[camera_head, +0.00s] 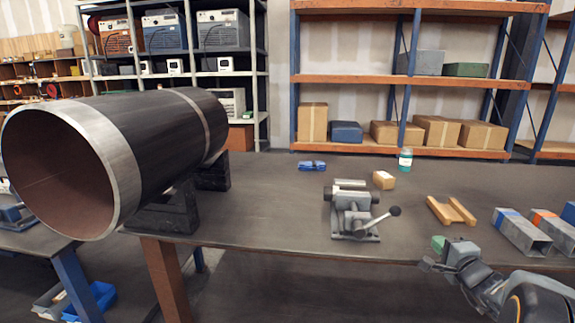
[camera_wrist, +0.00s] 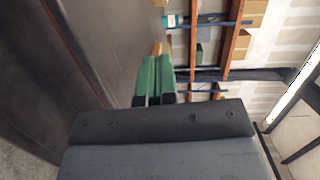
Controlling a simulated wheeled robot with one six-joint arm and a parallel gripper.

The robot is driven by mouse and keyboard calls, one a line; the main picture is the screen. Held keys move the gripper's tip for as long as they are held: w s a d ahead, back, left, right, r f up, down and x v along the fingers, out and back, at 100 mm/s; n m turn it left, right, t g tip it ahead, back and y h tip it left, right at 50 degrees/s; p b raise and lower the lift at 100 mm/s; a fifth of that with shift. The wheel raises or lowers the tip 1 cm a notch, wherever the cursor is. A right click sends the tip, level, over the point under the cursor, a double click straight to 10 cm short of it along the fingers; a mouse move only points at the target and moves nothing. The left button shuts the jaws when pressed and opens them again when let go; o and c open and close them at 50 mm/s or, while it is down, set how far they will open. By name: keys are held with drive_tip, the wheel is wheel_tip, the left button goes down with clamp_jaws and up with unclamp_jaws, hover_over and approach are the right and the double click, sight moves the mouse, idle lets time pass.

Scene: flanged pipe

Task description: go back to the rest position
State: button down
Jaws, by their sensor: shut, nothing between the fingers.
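My gripper (camera_head: 437,245) is at the lower right in the head view, by the front edge of the workbench (camera_head: 270,215), with its arm reaching in from the right corner. In the wrist view its green fingers (camera_wrist: 155,78) are together, with nothing held between them. The large dark flanged pipe (camera_head: 160,125) with bare metal ends lies on black supports (camera_head: 170,207) at the left. It is well apart from my gripper.
A grey vise (camera_head: 352,212) with a lever stands mid-bench. Behind it are a small cardboard box (camera_head: 383,180), a teal-labelled bottle (camera_head: 405,160) and blue items (camera_head: 312,166). A wooden V-block (camera_head: 452,211) and metal channels (camera_head: 523,232) lie right. Loaded shelves (camera_head: 400,80) stand behind.

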drive_tip(key=s+a+r+n+g+y+p, duration=0.3)
drive_tip(key=a+n+g+p, duration=0.15)
drive_tip(key=a, duration=0.55)
drive_tip(key=s+a+r+n+g+y+p, duration=0.25)
drive_tip(key=a+n+g, duration=0.2)
drive_tip(key=a, duration=0.55)
drive_tip(key=s+a+r+n+g+h+p, duration=0.1)
drive_tip(key=s+r+n+g+h+p, duration=0.1)
drive_tip(key=s, duration=0.5)
drive_tip(key=s+a+r+n+g+h+p, duration=0.1)
drive_tip(key=s+a+n+g+h+p, duration=0.1)
drive_tip(key=s+n+h+p, duration=0.2)
drive_tip(key=s+n+p, duration=0.1)
drive_tip(key=s+p, duration=0.2)
drive_tip(key=s, duration=0.1)
drive_tip(key=shift+a+r+n+g, duration=0.25)
drive_tip(key=shift+r+n+g, duration=0.05)
drive_tip(key=shift+r+n, duration=0.1)
